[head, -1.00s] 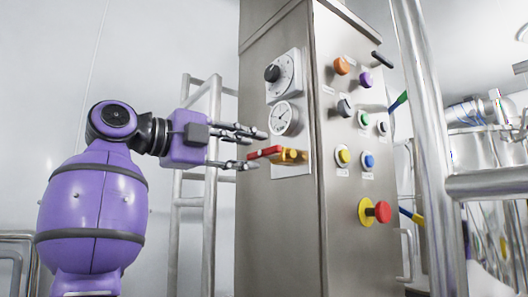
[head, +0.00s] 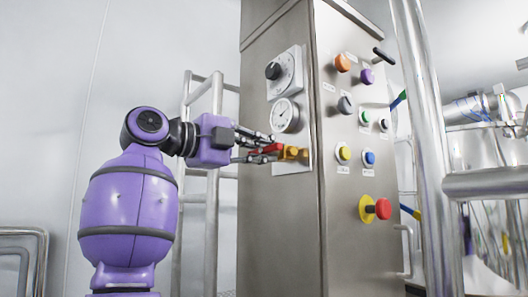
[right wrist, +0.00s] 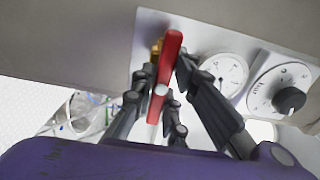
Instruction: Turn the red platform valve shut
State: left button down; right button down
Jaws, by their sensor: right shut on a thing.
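The red platform valve has a red lever handle (head: 270,149) on a brass body (head: 290,153), mounted on a pale plate on the front of the steel cabinet. The handle points left, away from the body, in the head view. My right gripper (head: 264,147) is shut on the handle, with fingers on both sides of it. In the right wrist view the red handle (right wrist: 168,68) stands lengthwise between the dark fingers (right wrist: 162,82), and the brass body (right wrist: 155,52) is partly hidden behind it. My left gripper is not in view.
A round gauge (head: 285,115) and a black knob (head: 272,71) sit above the valve. The cabinet's right face carries several buttons and a red emergency stop (head: 383,209). Metal rails (head: 213,190) stand left of the cabinet, and a thick rail (head: 425,130) stands at right.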

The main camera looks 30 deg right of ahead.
jog(key=shift+m, duration=0.3)
jog(key=m, duration=0.3)
jog(key=shift+m, duration=0.4)
jog(key=m, duration=0.9)
jog(key=shift+w, duration=0.1)
jog(key=m, duration=0.4)
jog(key=shift+b, duration=0.35)
jog(key=shift+m, duration=0.4)
jog(key=c, duration=1.7)
grip_release()
